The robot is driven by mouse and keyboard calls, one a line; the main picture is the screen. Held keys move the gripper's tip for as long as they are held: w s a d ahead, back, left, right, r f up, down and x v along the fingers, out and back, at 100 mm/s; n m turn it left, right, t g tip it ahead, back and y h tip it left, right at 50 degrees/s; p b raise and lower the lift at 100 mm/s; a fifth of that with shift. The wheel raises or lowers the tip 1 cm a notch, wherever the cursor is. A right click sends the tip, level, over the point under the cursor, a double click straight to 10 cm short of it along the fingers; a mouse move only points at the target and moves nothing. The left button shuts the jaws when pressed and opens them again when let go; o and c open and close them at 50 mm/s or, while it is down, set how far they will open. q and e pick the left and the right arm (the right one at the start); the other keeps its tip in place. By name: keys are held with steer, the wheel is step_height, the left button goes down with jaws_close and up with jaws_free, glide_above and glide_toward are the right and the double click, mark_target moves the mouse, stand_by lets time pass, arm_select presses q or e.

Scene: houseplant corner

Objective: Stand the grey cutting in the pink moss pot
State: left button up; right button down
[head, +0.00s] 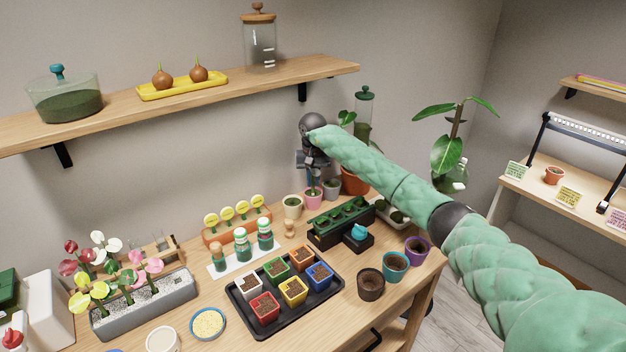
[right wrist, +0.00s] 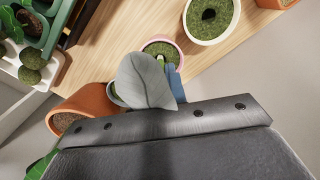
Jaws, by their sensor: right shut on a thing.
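The pink moss pot (head: 313,201) stands at the back of the table below my right gripper (head: 312,180). In the right wrist view the pink pot (right wrist: 178,46) shows its green moss, partly behind the cutting. The grey cutting (right wrist: 147,80), with a broad grey leaf, is held in my right gripper, whose blue fingertip (right wrist: 174,80) shows beside the leaf. The gripper is shut on it and points down over the pink pot. The leaf and gripper hide the stem's lower end, so I cannot tell whether it touches the moss. My left gripper is out of view.
A cream moss pot (head: 292,207) stands left of the pink pot, a small grey pot (head: 332,189) close on its right, and a terracotta pot (head: 355,181) behind. A dark planter (head: 340,229) lies in front. The shelf (head: 200,95) overhangs at the upper left.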

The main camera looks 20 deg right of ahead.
steer(key=shift+f+b, duration=0.55)
steer(key=shift+f, duration=0.2)
stand_by(0.3)
steer(key=c, duration=0.9)
jaws_free()
steer(key=shift+c, duration=0.2)
steer(key=shift+r, duration=0.1)
steer(key=shift+r, duration=3.4)
